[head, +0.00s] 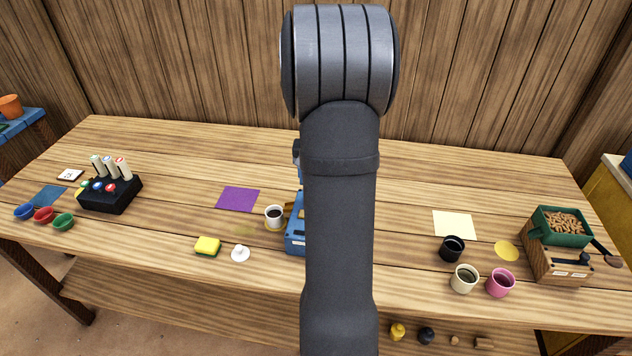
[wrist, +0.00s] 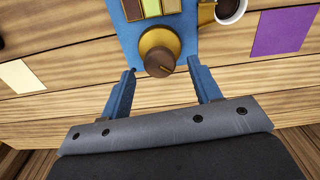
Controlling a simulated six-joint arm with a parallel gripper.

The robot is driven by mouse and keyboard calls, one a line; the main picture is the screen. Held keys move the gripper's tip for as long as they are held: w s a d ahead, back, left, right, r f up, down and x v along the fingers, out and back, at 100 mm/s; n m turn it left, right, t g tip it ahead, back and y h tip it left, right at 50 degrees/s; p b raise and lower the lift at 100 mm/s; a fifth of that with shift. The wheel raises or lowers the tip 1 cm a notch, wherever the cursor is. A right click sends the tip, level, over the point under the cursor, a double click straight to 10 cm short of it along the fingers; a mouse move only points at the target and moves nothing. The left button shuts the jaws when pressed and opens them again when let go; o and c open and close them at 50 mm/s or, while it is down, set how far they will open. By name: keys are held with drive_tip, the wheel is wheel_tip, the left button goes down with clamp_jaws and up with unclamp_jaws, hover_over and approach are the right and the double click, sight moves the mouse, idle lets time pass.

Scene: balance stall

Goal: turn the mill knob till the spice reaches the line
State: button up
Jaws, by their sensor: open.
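A blue unit with a round brown-and-gold knob (wrist: 160,52) shows in the wrist view, with brown, green and yellow strips beyond the knob. In the head view this blue unit (head: 295,240) is mostly hidden behind my arm. My gripper (wrist: 161,68) is open, its two blue fingers on either side of the knob's near edge, with nothing between them gripped. I cannot tell how far above the knob they are. A white cup with dark contents (head: 274,217) stands beside the unit; it also shows in the wrist view (wrist: 231,10). No spice level or line is discernible.
A purple sheet (head: 238,199), yellow sponge (head: 207,246) and white knobbed piece (head: 240,254) lie left. Right are black (head: 452,249), cream (head: 464,279) and pink (head: 500,283) cups and a wooden box (head: 555,262) with a green hopper. A black switch box (head: 110,197) stands far left.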

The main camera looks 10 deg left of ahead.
drive_tip(key=shift+f, duration=1.05)
drive_tip(key=c, duration=1)
drive_tip(key=shift+m, duration=2)
drive_tip(key=o, duration=1)
